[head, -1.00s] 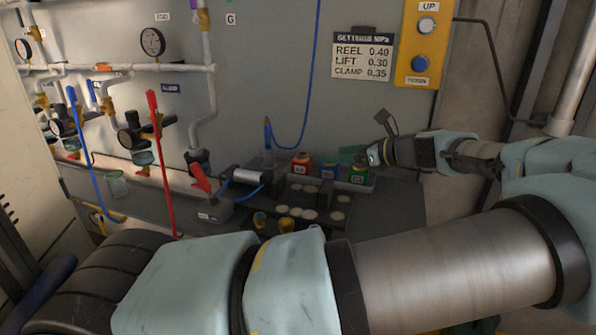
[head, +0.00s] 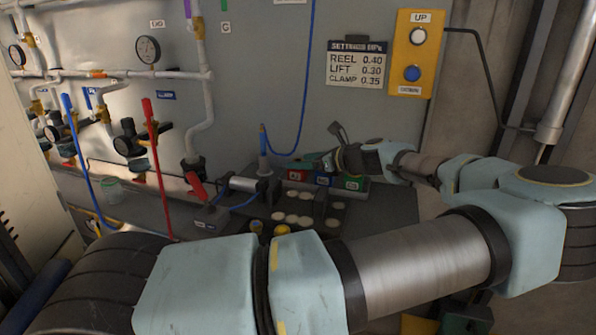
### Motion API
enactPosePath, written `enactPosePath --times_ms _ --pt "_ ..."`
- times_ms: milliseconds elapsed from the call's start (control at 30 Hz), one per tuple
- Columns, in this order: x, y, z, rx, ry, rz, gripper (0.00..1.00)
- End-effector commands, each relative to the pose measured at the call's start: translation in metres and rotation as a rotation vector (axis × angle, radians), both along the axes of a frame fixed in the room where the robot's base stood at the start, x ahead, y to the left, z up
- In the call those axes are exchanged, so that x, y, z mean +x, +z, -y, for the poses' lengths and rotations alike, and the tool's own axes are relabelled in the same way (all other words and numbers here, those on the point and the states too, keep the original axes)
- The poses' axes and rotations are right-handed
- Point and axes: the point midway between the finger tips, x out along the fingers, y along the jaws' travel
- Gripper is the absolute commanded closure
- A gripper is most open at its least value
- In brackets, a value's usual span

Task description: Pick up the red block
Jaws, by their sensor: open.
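The red block (head: 297,176) stands on the dark bench at the left end of a row of three blocks. A blue block (head: 324,179) and a green block (head: 353,184) stand to its right. Each block has a pale label on its front. My gripper (head: 326,160) is open and appears just above and behind the row, near the blue block and right of the red one. Nothing shows between its fingers, though they are small and dark in the head view. I cannot tell its exact distance from the red block.
A silver cylinder (head: 243,184) and a blue-tipped cone (head: 264,150) with a hose stand left of the blocks. Several pale discs (head: 291,218) lie in front. Valves with a long red lever (head: 153,140) line the left wall. My forearm crosses the foreground.

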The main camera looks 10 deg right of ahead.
Motion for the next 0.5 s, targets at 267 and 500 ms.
enactPosePath --times_ms 267,500 --pt "-0.0004 0.0 0.0004 0.0 0.0 0.0 0.41" --pt "-0.0004 0.0001 0.0005 0.0 0.0 0.0 0.68"
